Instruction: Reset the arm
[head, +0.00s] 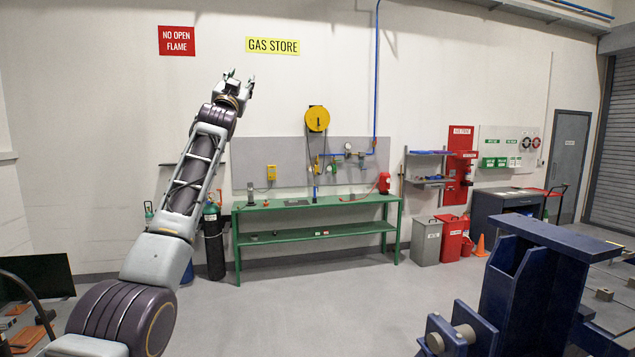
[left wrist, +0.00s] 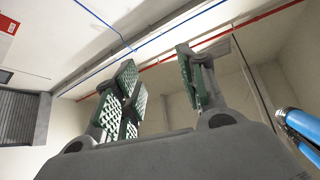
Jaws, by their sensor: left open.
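My left arm rises from the lower left in the head view, and its gripper (head: 236,80) points up in front of the white wall, below and between the red and yellow signs. In the left wrist view the gripper (left wrist: 160,85) shows its green padded fingers spread apart with nothing between them. Behind them are the ceiling and upper walls. My right gripper is in neither view. The blue steel jig (head: 535,270) stands at the right front in the head view, partly cut off by the frame edge.
A green bench (head: 315,205) stands against the back wall, with gas cylinders (head: 213,240) at its left end. Grey and red bins (head: 427,241), an orange cone (head: 481,246) and a dark cabinet (head: 490,210) are at the right. The floor between bench and jig is clear.

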